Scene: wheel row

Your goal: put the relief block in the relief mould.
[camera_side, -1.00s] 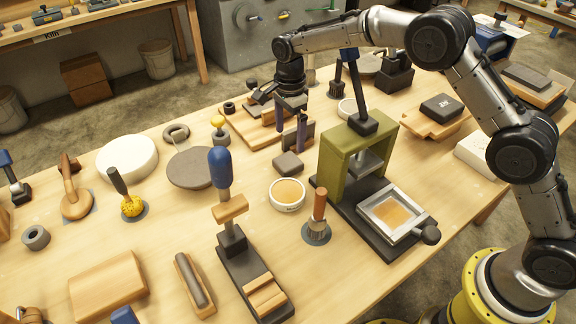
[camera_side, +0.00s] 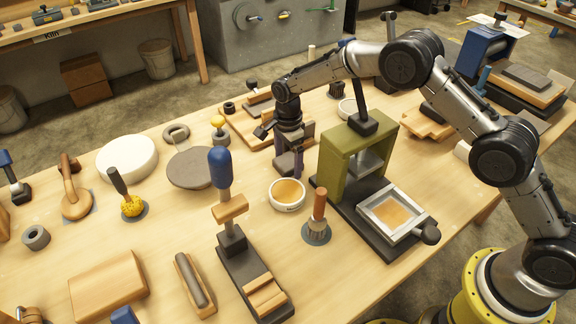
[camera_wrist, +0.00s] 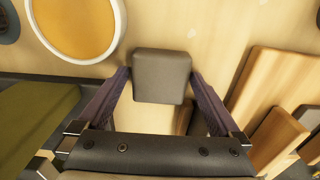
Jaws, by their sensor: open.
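The small dark grey block (camera_side: 284,164), apparently the relief block, lies on the table left of the green press. My gripper (camera_side: 291,170) is pointing down over it, with the fingers low. In the wrist view the block (camera_wrist: 162,72) sits between the tips of my open gripper (camera_wrist: 160,77), one finger on each side. I cannot tell whether the fingers touch it. A metal-framed tray with an orange square (camera_side: 397,212), possibly the relief mould, lies on the dark base in front of the press.
The green press (camera_side: 343,165) stands just right of my gripper, its lever upright. A white bowl with orange filling (camera_side: 287,194) is close in front; it also shows in the wrist view (camera_wrist: 78,20). A wooden-handled tool (camera_side: 318,215) stands beside it. Wooden blocks (camera_wrist: 275,85) lie nearby.

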